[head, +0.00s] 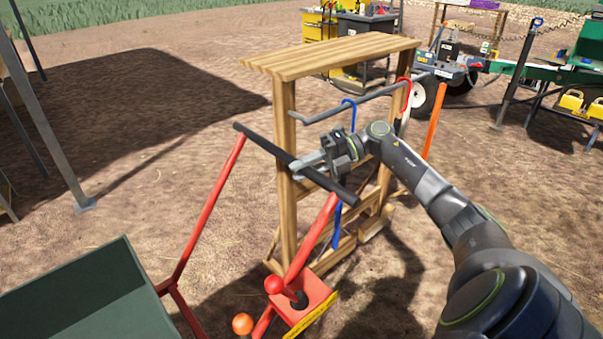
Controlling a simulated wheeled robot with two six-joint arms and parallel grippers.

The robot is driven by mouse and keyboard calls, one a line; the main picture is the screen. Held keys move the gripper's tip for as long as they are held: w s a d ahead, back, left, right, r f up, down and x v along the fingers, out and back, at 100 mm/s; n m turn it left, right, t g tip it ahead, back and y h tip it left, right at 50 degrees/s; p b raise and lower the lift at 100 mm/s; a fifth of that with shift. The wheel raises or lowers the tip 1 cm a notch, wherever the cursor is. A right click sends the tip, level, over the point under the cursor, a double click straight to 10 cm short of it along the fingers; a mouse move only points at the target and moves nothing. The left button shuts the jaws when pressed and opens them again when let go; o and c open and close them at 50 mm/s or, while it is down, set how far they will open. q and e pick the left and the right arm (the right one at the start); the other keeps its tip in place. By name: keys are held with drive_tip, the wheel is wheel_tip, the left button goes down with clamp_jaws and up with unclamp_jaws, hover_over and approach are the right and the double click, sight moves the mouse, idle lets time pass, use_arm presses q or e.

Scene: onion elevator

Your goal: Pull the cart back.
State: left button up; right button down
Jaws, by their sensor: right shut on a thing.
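The cart shows at the lower left, with a dark green tub (88,300) and a red tubular frame (210,205). Its black handlebar (262,142) slopes from upper left to lower right across the middle of the view. My right gripper (299,168) reaches in from the right and is shut on the handlebar near its middle. The fingers hide a short part of the bar. A red box with a red-knobbed lever (274,285) sits at the lower end of the frame's right side. The cart's wheels are out of view. My left gripper is not in view.
A wooden rack (285,200) with hanging tools stands right behind the handlebar. A grey post (50,120) stands at left. Bare dirt lies between post and rack.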

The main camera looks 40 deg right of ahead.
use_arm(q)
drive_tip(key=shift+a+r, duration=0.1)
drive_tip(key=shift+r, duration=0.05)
use_arm(e)
drive_tip(key=shift+d, duration=0.15)
drive_tip(key=c, duration=1.6)
unclamp_jaws()
drive_tip(key=shift+r, duration=0.1)
drive_tip(key=o, duration=0.4)
drive_tip(key=shift+d, duration=0.2)
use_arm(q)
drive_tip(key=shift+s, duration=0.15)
use_arm(e)
drive_tip(key=shift+a, duration=0.1)
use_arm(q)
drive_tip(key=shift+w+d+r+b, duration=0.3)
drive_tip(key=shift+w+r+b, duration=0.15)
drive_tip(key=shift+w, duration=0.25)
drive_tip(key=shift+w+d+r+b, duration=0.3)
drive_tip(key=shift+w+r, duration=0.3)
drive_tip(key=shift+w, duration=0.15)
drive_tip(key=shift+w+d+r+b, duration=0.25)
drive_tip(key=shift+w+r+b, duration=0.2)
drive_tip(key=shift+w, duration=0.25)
use_arm(e)
drive_tip(key=v, duration=1.7)
drive_tip(key=shift+d, duration=0.25)
